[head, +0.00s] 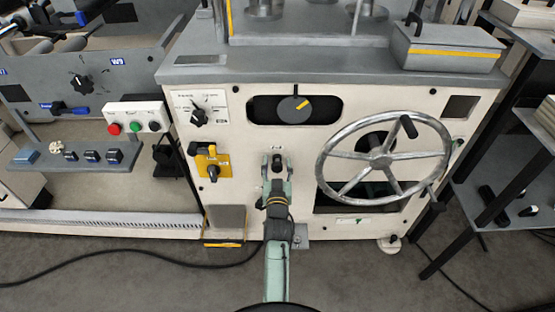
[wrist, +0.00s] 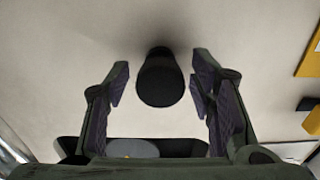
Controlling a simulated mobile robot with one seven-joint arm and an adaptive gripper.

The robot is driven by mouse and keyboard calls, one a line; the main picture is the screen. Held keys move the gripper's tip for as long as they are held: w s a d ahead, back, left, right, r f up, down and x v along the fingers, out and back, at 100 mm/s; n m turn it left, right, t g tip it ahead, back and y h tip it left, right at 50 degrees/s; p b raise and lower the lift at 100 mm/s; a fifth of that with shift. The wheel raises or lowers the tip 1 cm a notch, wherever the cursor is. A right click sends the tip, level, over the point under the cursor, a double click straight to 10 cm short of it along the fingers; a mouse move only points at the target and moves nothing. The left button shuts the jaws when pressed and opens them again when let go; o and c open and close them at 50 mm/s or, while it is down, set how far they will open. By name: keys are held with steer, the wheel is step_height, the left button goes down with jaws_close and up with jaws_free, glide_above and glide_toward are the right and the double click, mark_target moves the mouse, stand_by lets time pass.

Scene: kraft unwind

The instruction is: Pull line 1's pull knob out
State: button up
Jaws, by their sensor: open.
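A black round pull knob (wrist: 160,80) stands out from the cream panel in the wrist view. My gripper (wrist: 161,86) is open, with one finger on each side of the knob and a visible gap on both sides. In the head view my gripper (head: 274,164) is at the lower middle of the machine's cream front panel (head: 250,140), below the dark slot. There the fingers and arm largely hide the knob, and I cannot tell its line number.
A large handwheel (head: 384,160) is close on the right. A button box (head: 137,120) stands further left. A slot with a grey dial (head: 295,106) is above.

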steer(key=shift+s, duration=0.1)
steer(key=shift+c, duration=0.4)
jaws_close()
stand_by(0.4)
